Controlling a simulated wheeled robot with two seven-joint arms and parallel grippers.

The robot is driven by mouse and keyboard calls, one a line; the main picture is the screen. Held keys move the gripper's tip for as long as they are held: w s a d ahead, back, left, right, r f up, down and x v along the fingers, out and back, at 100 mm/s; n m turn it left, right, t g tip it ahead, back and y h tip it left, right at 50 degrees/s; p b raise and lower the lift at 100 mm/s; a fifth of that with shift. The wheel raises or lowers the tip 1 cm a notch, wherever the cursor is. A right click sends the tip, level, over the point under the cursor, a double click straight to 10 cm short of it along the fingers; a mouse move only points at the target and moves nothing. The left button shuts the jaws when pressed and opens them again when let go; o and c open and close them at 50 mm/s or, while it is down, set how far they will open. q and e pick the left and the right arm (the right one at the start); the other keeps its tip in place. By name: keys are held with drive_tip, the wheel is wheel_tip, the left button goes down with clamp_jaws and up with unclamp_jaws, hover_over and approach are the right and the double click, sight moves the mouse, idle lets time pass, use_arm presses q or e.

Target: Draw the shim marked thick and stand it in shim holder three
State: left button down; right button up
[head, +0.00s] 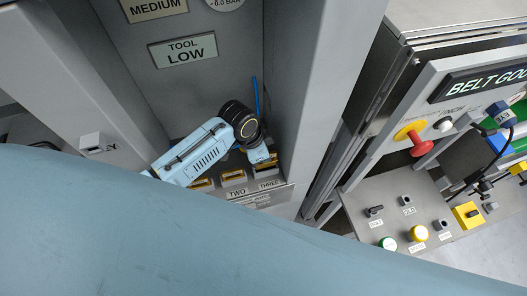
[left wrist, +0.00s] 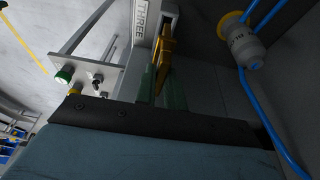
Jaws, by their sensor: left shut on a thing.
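My left gripper (head: 262,157) reaches down in front of shim holder three (head: 268,171), at the right end of the holder row in the head view. In the left wrist view, my left gripper (left wrist: 161,88) is shut on a thin brass-coloured shim (left wrist: 163,68). The shim points toward the slot beside the THREE label (left wrist: 144,22). Whether its far end is inside the holder cannot be told. Its marking is not readable. Holder two (head: 233,177) stands to the left, with another yellow-edged holder (head: 202,185) partly behind my arm. My right gripper is not in view.
The press bay has side walls close around my left gripper, with a blue hose (head: 256,95) on its right. A TOOL LOW sign (head: 187,51) is on the back wall. A control panel with a red button (head: 420,146) stands at the right. My own arm covers the foreground.

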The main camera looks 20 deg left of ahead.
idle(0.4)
use_arm(q)
drive_tip(key=shift+p, duration=0.4)
drive_tip(key=shift+p, duration=0.7)
idle(0.8)
drive_tip(key=shift+f+b, duration=1.5)
drive_tip(key=shift+f, duration=0.85)
drive_tip(key=c, duration=1.4)
unclamp_jaws()
